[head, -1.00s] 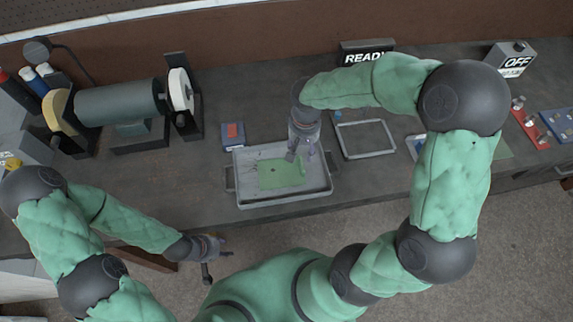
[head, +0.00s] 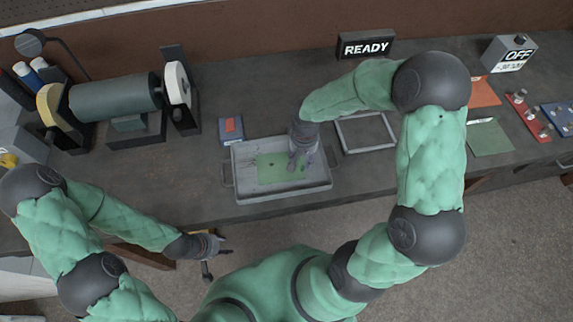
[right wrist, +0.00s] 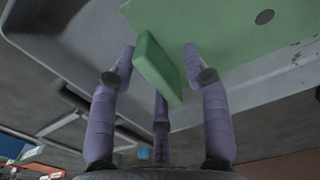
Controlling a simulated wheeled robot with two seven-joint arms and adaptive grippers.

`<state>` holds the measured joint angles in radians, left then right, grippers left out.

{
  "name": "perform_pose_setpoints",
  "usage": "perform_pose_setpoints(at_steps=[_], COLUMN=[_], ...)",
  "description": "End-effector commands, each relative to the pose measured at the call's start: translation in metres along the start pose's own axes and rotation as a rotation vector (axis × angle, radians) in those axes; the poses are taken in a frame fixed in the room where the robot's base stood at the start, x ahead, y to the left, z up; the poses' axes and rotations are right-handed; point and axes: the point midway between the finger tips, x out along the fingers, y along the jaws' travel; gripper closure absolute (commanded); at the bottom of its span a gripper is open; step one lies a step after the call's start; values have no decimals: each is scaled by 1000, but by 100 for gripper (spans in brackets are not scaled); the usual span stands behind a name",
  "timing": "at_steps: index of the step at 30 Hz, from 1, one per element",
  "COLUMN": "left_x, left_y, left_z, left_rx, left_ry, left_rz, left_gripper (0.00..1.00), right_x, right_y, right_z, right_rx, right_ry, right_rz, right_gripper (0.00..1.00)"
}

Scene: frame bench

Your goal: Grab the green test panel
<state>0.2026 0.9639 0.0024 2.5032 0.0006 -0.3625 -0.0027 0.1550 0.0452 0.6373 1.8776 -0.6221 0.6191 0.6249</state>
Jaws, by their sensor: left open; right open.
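The green test panel (head: 275,169), a flat plate with a dark round hole, lies in the grey metal tray (head: 240,192). In the right wrist view the panel (right wrist: 225,30) fills the upper right, and a green upright block (right wrist: 158,66) stands at its edge. My right gripper (head: 301,163) is over the panel's right end. Its open fingers (right wrist: 158,58) are on either side of the block, with gaps visible; contact cannot be told. My left gripper (head: 222,245) is open and empty in front of the bench, over the floor.
A grey rectangular frame (head: 345,146) lies right of the tray. A blue box with a red patch (head: 231,130) is behind the tray's left end. A grinder (head: 115,97) stands at left. Another green sheet (head: 489,138) and an orange sheet (head: 484,91) lie at right.

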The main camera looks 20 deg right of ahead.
Motion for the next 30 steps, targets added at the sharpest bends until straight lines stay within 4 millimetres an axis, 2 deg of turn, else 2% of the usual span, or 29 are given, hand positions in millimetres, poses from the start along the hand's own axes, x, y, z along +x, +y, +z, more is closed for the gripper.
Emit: perform_pose_setpoints(at_steps=[2,7,8,22,26,30], left_x=[0,0,0,-2,-4,-8], left_y=[0,0,0,1,2,3], left_z=[0,0,0,0,0,0], left_rx=[0,0,0,0,0,0], left_ry=[0,0,0,0,0,0], left_rz=[0,0,0,0,0,0], left_gripper=[55,55,55,55,55,55], right_x=[-1,-1,-1,-6,-18,-39], right_y=[0,0,0,0,0,0], right_z=[0,0,0,-1,-1,2], right_rx=[0,0,0,0,0,0], right_ry=[0,0,0,2,3,4], right_rz=[0,0,0,0,1,0], right_gripper=[52,97,100,100,100,100])
